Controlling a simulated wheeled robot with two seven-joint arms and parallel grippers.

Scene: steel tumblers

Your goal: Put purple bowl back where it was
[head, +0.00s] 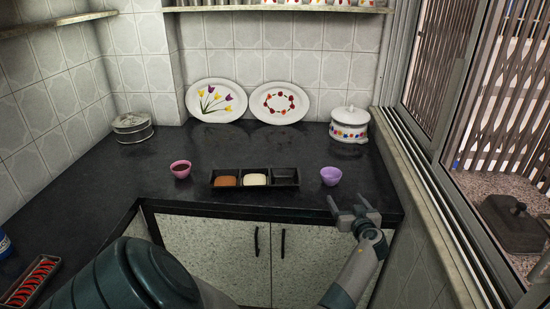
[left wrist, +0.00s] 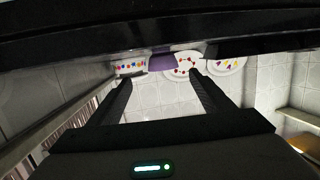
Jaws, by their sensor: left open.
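The purple bowl (head: 330,177) stands upright on the dark counter, just right of the black three-part tray (head: 256,187). My left gripper (head: 347,203) is open and empty at the counter's front edge, nearer to me than the bowl and a little to its right. It is apart from the bowl. In the left wrist view, which is upside down, the purple bowl (left wrist: 161,62) shows beyond the spread fingers (left wrist: 160,80), partly cut off by the dark counter edge. The tray holds brown stuff on the left and white stuff in the middle. Its right compartment looks empty. My right gripper is not seen.
A pink bowl (head: 181,170) stands left of the tray. A lidded flowered pot (head: 349,125), two painted plates (head: 216,101) and a round tin (head: 132,127) stand at the back. The window sill (head: 412,160) bounds the right. Counter behind the tray is clear.

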